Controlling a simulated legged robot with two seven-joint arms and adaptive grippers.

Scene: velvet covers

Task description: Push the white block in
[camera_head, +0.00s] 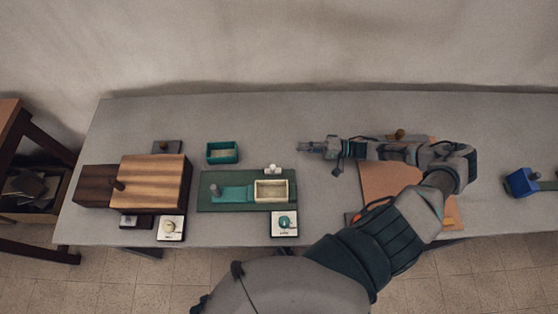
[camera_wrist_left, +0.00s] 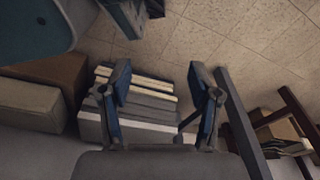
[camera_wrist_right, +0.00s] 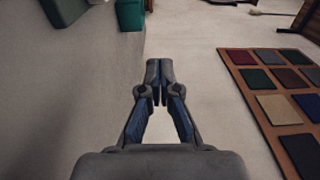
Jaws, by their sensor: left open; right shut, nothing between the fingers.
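A small white block (camera_head: 273,170) sits at the back edge of a dark green board (camera_head: 232,204) in the head view. The board carries a teal piece (camera_head: 235,193) with a grey knob and a cream open-topped box (camera_head: 286,191). My right gripper (camera_head: 304,147) points left, to the right of and slightly behind the white block, apart from it. In the right wrist view the right gripper (camera_wrist_right: 159,66) is shut and empty. My left gripper (camera_wrist_left: 159,78) is open and empty in its wrist view, and the head view does not show it.
A teal box (camera_head: 222,153) stands behind the board. A wooden box (camera_head: 153,184) stands at the left. White cards with a teal item (camera_head: 285,223) and a cream item (camera_head: 171,228) lie in front. A blue block (camera_head: 521,182) is far right. The right wrist view shows a swatch board (camera_wrist_right: 271,93).

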